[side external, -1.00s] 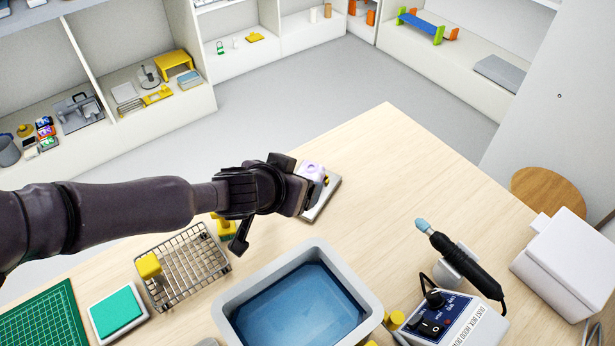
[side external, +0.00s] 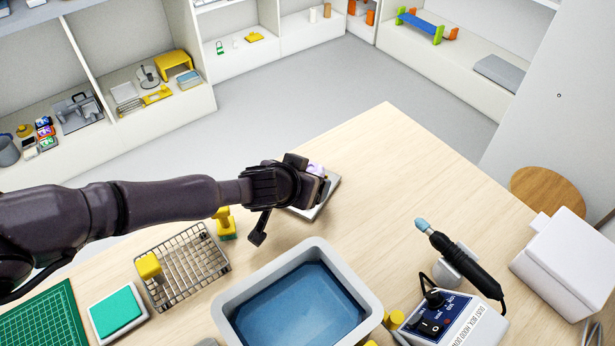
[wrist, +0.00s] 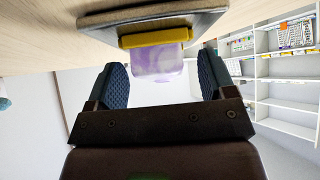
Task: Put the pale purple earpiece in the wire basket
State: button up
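The pale purple earpiece (side external: 316,168) is mostly hidden behind my gripper (side external: 314,182) in the side view. In the wrist view the earpiece (wrist: 157,62) sits against a yellow piece (wrist: 155,37) on a flat plate (wrist: 110,20). My gripper (wrist: 162,80) is open, with one blue-padded finger on each side of the earpiece and gaps showing between. The wire basket (side external: 200,262) stands on the bench to the left of my gripper, with a yellow block (side external: 148,265) at its left end.
A grey tub with a blue interior (side external: 372,296) stands right of the basket. A yellow object (side external: 225,226) stands behind the basket. A teal pad (side external: 117,311) lies at left; a rotary tool (side external: 465,263) and control box (side external: 440,318) are at right.

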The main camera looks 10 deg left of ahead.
jog(key=c, duration=1.1)
jog(key=shift+o, duration=0.2)
jog(key=shift+r, duration=0.15)
